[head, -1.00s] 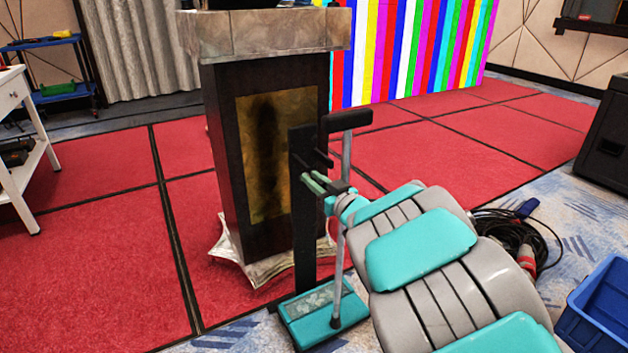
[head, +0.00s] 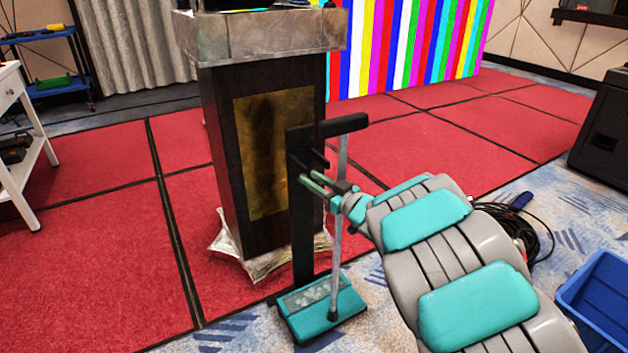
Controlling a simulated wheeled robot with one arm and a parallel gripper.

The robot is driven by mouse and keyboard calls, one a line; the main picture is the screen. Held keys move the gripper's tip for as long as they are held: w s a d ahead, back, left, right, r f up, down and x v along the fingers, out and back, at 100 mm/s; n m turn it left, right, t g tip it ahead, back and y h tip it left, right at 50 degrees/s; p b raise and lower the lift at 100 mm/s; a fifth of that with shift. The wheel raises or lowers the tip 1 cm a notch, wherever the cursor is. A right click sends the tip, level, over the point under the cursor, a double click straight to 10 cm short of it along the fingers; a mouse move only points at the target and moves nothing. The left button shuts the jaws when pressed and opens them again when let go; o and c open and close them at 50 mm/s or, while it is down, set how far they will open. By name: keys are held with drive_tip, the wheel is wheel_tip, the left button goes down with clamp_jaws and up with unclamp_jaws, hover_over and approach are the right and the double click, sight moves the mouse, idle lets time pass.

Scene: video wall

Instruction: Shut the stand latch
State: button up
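The stand has a teal base (head: 322,309), a dark upright post (head: 301,215) and a thin grey rod (head: 338,230). A black bar (head: 343,125) crosses the top of the rod, its left end at the post's top in the picture. I cannot tell which part is the latch, or whether it is shut. My gripper (head: 315,184) has thin green fingers beside the post, below the bar, and the rod passes close to its wrist. Short dark pegs show just above the fingers. Whether the fingers are apart or touch anything is too small to tell.
A dark lectern (head: 225,160) stands close behind the stand. A blue bin (head: 598,300) and coiled black cable (head: 520,225) lie to the right. A white table (head: 22,165) is at left. The red carpet (head: 95,240) left of the lectern is clear.

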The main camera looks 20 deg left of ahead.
drive_tip(key=shift+o, duration=1.4)
drive_tip(key=shift+f, duration=0.1)
